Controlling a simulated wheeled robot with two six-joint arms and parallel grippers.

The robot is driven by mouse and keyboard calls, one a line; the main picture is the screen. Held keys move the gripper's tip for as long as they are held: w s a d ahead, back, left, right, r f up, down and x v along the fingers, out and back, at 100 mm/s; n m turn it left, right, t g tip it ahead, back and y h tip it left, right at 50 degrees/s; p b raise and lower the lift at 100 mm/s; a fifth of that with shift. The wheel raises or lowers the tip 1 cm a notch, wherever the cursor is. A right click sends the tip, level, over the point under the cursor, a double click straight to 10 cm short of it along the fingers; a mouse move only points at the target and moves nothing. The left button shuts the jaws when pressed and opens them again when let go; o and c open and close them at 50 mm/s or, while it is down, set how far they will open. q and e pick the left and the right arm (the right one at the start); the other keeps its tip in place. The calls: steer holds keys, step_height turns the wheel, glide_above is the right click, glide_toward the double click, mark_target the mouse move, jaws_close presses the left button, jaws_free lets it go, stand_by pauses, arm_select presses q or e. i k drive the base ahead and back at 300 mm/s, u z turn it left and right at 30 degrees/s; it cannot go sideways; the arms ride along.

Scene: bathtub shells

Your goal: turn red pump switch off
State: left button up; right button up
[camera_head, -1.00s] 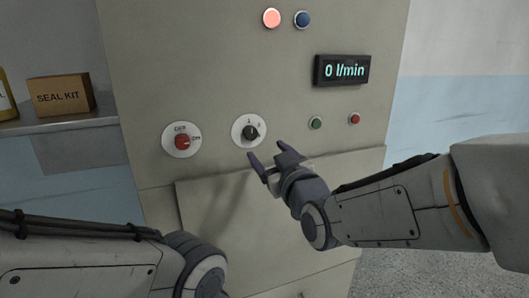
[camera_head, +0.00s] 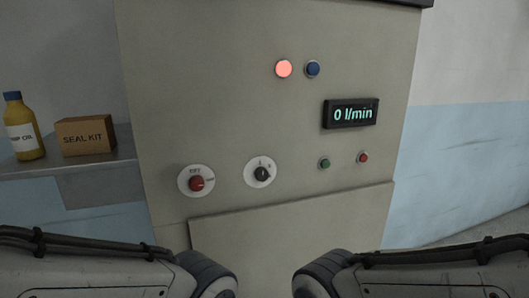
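The red pump switch (camera_head: 196,183) is a red rotary knob on a round white dial plate, at the lower left of the grey cabinet front. Small lettering stands above it and to its right, too small to read surely. A black rotary knob (camera_head: 262,173) on a similar white plate is to its right. The display (camera_head: 350,113) reads 0 l/min. Links of both my arms show along the bottom edge, below and apart from the switch. Both grippers are out of view.
A lit red lamp (camera_head: 284,69) and a blue button (camera_head: 312,68) are high on the cabinet (camera_head: 220,90). A green button (camera_head: 325,163) and a small red button (camera_head: 363,157) sit below the display. A shelf (camera_head: 95,162) at left holds a bottle (camera_head: 24,128) and a seal kit box (camera_head: 86,135).

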mark_target(197, 183)
steer(key=z, duration=1.55)
steer(key=k, duration=0.75)
steer(key=u, duration=1.55)
